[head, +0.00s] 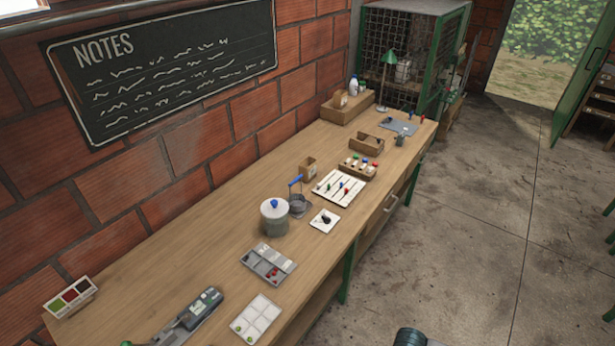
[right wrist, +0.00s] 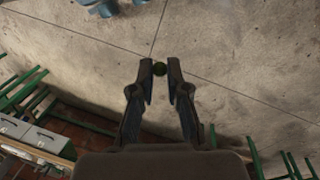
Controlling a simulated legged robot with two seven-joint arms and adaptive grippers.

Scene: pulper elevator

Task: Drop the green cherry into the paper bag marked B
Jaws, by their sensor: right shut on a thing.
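The green cherry (right wrist: 160,69) is small, round and dark green. In the right wrist view, it sits between the fingertips of my right gripper (right wrist: 160,72), which is shut on it. Bare concrete floor shows behind it. A small brown paper bag (head: 308,169) stands on the bench near the wall in the head view. Another brown bag-like thing (head: 340,99) is in a box at the far end. Both are too small for me to read a letter B. My left gripper is not in view.
The long wooden bench (head: 150,262) holds a white compartment tray (head: 257,317), a grey tray with red cherries (head: 268,264), a lidded pot (head: 274,217), a handheld device (head: 200,309), and a white slotted board (head: 339,188). Open concrete floor (head: 455,240) lies to the right.

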